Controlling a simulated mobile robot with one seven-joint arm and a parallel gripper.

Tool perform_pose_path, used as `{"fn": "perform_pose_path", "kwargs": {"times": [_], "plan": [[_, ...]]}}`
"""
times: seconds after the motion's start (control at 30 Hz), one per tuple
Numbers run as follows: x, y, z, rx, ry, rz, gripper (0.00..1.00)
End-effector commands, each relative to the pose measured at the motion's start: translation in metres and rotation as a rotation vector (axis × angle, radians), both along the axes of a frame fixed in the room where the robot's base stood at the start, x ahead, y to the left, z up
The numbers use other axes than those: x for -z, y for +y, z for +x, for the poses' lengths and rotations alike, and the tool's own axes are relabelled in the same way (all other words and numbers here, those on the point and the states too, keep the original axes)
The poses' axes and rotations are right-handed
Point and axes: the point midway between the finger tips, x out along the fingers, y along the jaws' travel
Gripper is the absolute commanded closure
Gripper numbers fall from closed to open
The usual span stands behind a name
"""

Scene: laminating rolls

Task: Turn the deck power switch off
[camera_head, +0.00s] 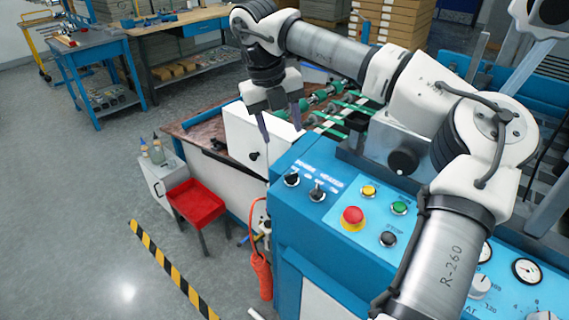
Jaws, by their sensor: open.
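The blue control deck (285,222) is at the centre right. Two black rotary switches, a left one (292,178) and a right one (317,193), sit near its far left corner. White lettering is beside them but too small to read surely, so I cannot tell which is the power switch. Their exact settings are also unclear. My gripper (281,130) is open, its fingers pointing down, in front of a white box in the picture. It appears above and beyond the switches, apart from them, with nothing between its fingers.
A red emergency button (352,216), a yellow button (368,191), a green button (399,208) and a black knob (388,239) share the deck. An orange pendant (262,275) hangs at its left side. A red tray (196,201) stands left. My arm covers part of the deck.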

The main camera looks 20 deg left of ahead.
Motion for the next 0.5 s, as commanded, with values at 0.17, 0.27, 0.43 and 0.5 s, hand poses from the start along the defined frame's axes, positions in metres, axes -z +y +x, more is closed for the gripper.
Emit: {"fn": "perform_pose_path", "kwargs": {"times": [0.17,0.27,0.43,0.5], "plan": [[0.033,-0.005,0.003,-0.004,0.008,0.001,0.47],[0.055,-0.008,0.005,-0.004,0.008,0.002,0.47],[0.088,-0.012,0.009,-0.006,0.007,0.003,0.47],[0.099,-0.014,0.01,-0.005,0.008,0.004,0.47]]}}
